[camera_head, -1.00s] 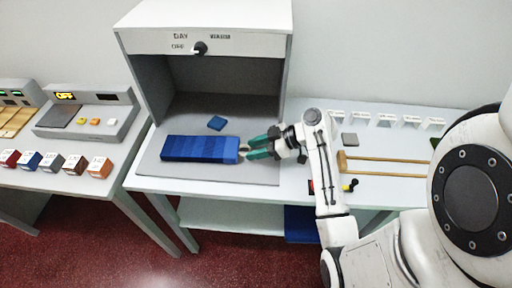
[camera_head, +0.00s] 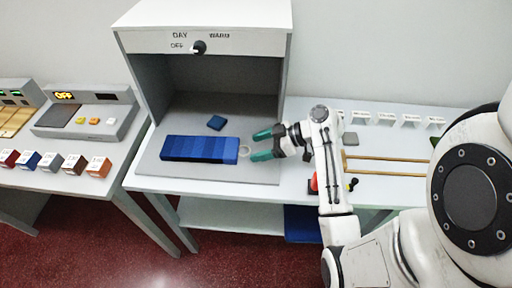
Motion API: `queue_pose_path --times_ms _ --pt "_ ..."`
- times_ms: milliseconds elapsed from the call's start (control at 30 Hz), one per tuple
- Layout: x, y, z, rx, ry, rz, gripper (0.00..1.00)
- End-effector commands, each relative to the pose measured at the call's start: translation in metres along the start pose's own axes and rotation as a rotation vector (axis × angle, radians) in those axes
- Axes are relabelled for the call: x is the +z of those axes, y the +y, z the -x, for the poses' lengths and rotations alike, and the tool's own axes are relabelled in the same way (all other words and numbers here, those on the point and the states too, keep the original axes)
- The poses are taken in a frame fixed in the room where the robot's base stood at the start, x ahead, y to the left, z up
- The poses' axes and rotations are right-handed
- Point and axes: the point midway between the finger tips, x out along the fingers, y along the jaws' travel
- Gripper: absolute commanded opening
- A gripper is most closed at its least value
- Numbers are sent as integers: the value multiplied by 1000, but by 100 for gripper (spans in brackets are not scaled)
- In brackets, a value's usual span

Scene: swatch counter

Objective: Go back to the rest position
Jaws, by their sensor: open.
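My gripper (camera_head: 262,145) has teal fingers. It is open, with a clear gap between the fingertips, and nothing shows between them. It points left over the right side of the grey floor of the light booth (camera_head: 140,90). A row of blue swatches (camera_head: 199,149) lies on the booth floor, left of the fingertips and apart from them. My arm reaches in from the right.
The booth wall and top enclose the back. On the left table stand several coloured cubes (camera_head: 74,163) and a scale-like device (camera_head: 90,112).

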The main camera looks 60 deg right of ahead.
Motion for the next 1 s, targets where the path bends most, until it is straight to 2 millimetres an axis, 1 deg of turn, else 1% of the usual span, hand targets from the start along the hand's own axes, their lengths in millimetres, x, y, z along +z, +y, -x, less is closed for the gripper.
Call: queue_pose_path --times_ms 100,300,400,500,633,900,967,1000 --pt "1 1 22 5 1 2 72" --pt "1 1 61 5 1 2 72" --pt "1 1 75 4 0 0 72" --pt "0 1 85 2 1 2 72" --pt "0 0 91 1 0 2 72" --pt "0 0 91 0 0 1 72" --pt "-5 -5 83 -18 -7 -18 72" --pt "-10 -10 75 -36 -16 -40 72"
